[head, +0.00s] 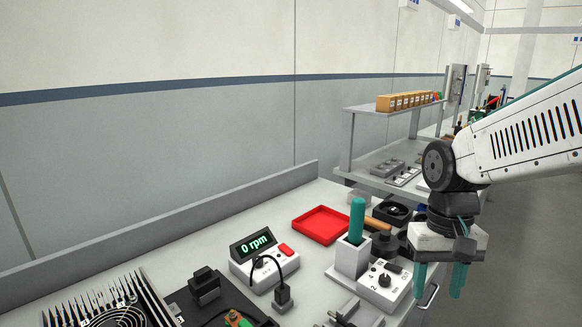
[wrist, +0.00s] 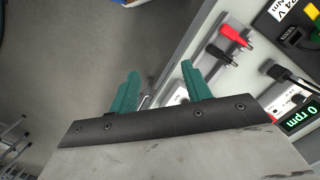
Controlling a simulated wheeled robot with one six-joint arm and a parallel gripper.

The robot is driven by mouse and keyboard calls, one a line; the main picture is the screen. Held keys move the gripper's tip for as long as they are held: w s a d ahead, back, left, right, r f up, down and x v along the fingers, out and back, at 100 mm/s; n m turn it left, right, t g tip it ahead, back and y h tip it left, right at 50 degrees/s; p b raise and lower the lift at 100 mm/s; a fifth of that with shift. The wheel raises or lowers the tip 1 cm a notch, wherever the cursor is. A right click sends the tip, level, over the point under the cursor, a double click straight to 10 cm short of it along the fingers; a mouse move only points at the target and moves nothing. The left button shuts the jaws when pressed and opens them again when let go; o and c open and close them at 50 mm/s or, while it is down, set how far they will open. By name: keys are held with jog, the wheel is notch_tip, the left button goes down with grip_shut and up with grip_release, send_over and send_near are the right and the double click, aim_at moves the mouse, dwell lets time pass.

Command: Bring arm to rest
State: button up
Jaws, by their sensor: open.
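My gripper (head: 439,280) hangs at the right of the head view, its two teal fingers pointing down and apart. It is open, and nothing shows between the fingers. It is near the front right edge of the grey workbench (head: 215,235), beside the white control box with a dial (head: 384,287). In the wrist view the two teal fingers of my gripper (wrist: 160,92) are spread, with grey floor and the bench edge beyond them.
A holder with a teal-handled tool (head: 356,222), a red tray (head: 321,225), a "0 rpm" display (head: 255,246) and a finned heat sink (head: 105,305) stand on the bench. Red and black plugs (wrist: 232,36) show in the wrist view. Open floor (wrist: 75,50) lies beside the bench.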

jog(key=s+d+r+t, duration=0.1)
jog(key=s+r, duration=0.3)
jog(key=s, duration=0.9)
jog(key=shift+s+d+r+n+t, duration=0.25)
jog(key=shift+n+t, duration=0.15)
jog(key=shift+t, duration=0.5)
